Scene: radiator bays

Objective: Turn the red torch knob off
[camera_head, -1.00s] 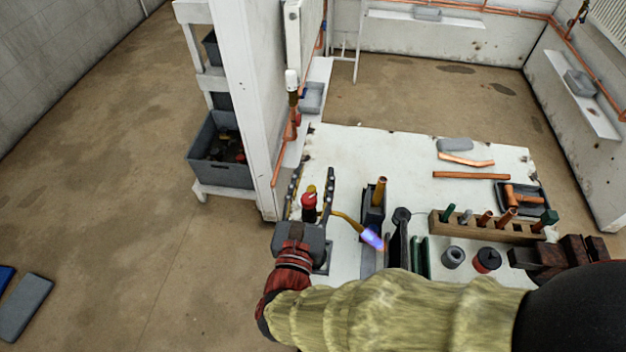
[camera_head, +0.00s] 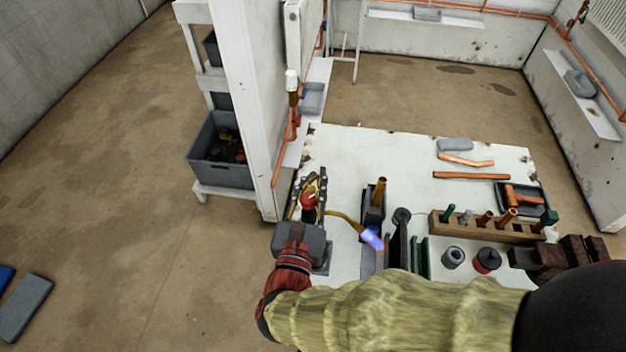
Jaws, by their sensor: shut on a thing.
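The torch (camera_head: 342,217) stands at the left edge of the white workbench, its brass neck bending right to a nozzle with a blue-violet flame (camera_head: 372,237). Its red knob (camera_head: 308,200) sits at the top of the torch, between the fingers of my gripper (camera_head: 311,182). My gripper is shut on the red knob from the front, with a finger on each side of it. The lower part of the torch is hidden behind the gripper's grey body.
The white workbench (camera_head: 400,160) holds a wooden rack (camera_head: 485,227) of upright tools, copper pipes (camera_head: 470,175) and a dark tray (camera_head: 540,205). A holder with a copper tube (camera_head: 379,192) stands close right of the torch. A white post (camera_head: 248,110) rises just left of the bench.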

